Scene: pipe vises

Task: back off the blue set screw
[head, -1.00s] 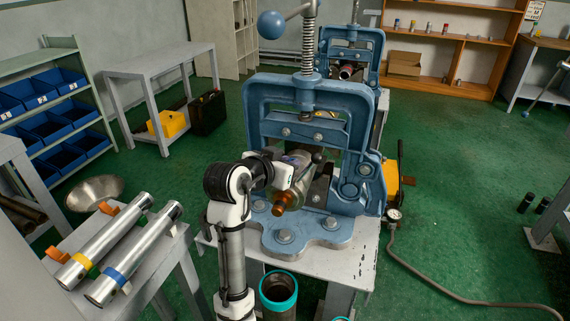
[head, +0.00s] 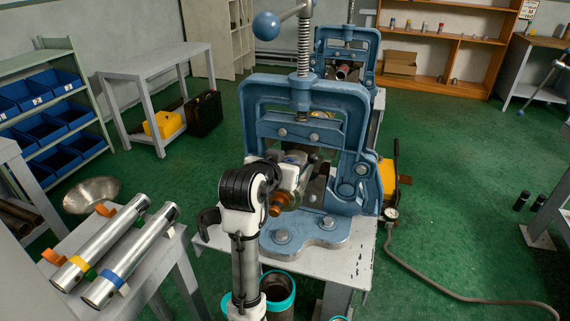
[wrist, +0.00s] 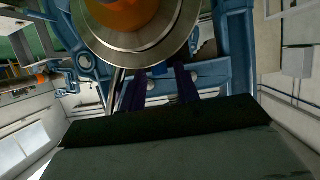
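The near blue pipe vise (head: 255,105) stands upright on a pale bench. A metal pipe with a copper-coloured end (head: 285,208) lies in it; its round end fills the top of the wrist view (wrist: 140,35). My arm reaches to the pipe, and the gripper's fingers are hidden in the head view. In the wrist view my gripper (wrist: 160,75) shows two dark purple fingers below the pipe end, pointing at the vise frame. A small blue piece (wrist: 158,70) shows between their tips; I cannot tell whether it is the set screw or whether the fingers touch it.
A second blue vise (head: 370,45) stands behind. Two metal tubes with yellow and blue bands (head: 130,250) lie on a stand at left. A teal-rimmed container (head: 278,290) is below the arm. A yellow pump (head: 387,180) and hose (head: 440,283) are at right.

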